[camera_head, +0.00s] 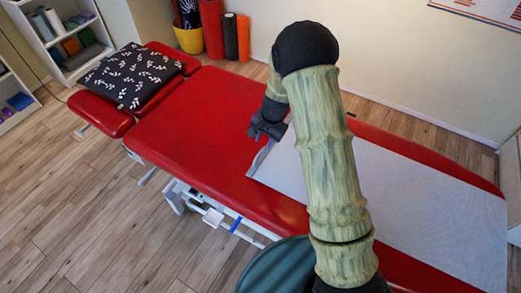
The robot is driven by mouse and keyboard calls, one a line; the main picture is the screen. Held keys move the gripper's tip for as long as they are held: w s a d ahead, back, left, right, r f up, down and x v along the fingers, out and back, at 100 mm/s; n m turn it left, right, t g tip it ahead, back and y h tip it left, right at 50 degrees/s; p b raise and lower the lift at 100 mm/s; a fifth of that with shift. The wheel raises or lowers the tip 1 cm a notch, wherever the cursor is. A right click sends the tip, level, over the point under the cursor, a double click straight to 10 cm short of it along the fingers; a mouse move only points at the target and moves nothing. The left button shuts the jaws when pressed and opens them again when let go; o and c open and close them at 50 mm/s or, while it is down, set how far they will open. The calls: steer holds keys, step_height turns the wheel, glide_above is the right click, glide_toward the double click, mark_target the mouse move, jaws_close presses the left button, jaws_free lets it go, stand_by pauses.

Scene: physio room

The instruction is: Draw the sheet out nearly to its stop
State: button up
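A pale grey-white sheet (425,206) lies flat along the right part of the red treatment table (200,130). Its left end reaches about the middle of the table. My gripper (262,140) is at that left end, low over the table top. My arm covers part of the sheet and part of the gripper. The fingers are dark and small in this view, and I cannot tell whether they are closed on the sheet's edge. The sheet's far right end runs to the right end of the table, where the view is partly cut off.
A black pillow with white leaf patterns (133,76) lies at the table's left end. Bare red table top lies between pillow and sheet. Behind stand a yellow bin (190,38) and several upright rolls (230,36). White shelves (60,40) stand at the left.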

mark_target(260, 153)
steer(key=f, duration=0.5)
steer(key=w+a+f, duration=0.1)
steer(key=f, duration=0.1)
steer(key=shift+a+f, duration=0.1)
steer(key=shift+f, duration=0.2)
steer(key=shift+s, duration=0.1)
jaws_close()
